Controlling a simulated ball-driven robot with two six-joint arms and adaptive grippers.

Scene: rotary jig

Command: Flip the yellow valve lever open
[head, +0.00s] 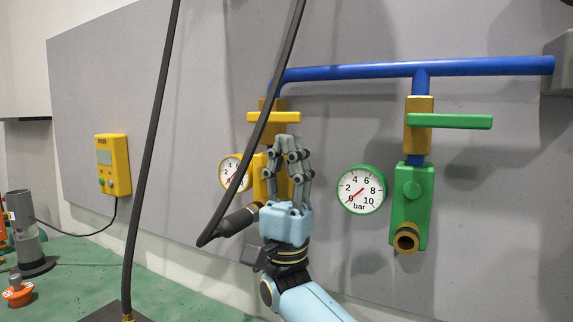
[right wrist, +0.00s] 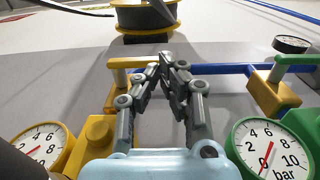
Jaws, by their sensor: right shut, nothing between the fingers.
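The yellow valve lever (head: 274,117) lies level across its brass-coloured valve body, just above my right gripper in the head view. In the right wrist view the yellow lever (right wrist: 133,62) is left of and close to the fingertips. My right gripper (head: 291,141) points up in front of the yellow block (head: 260,180) and hides part of it. Its fingers are shut with nothing between them; the right wrist view shows the tips (right wrist: 168,58) together. I cannot tell whether they touch the lever. My left gripper is not in view.
A green lever (head: 450,121) and green block (head: 411,205) stand to the right. Gauges (head: 361,190) (head: 234,172) flank my right gripper. A black hose (head: 262,120) crosses in front of the yellow lever. A blue pipe (head: 350,72) runs above. A yellow box (head: 113,165) hangs at left.

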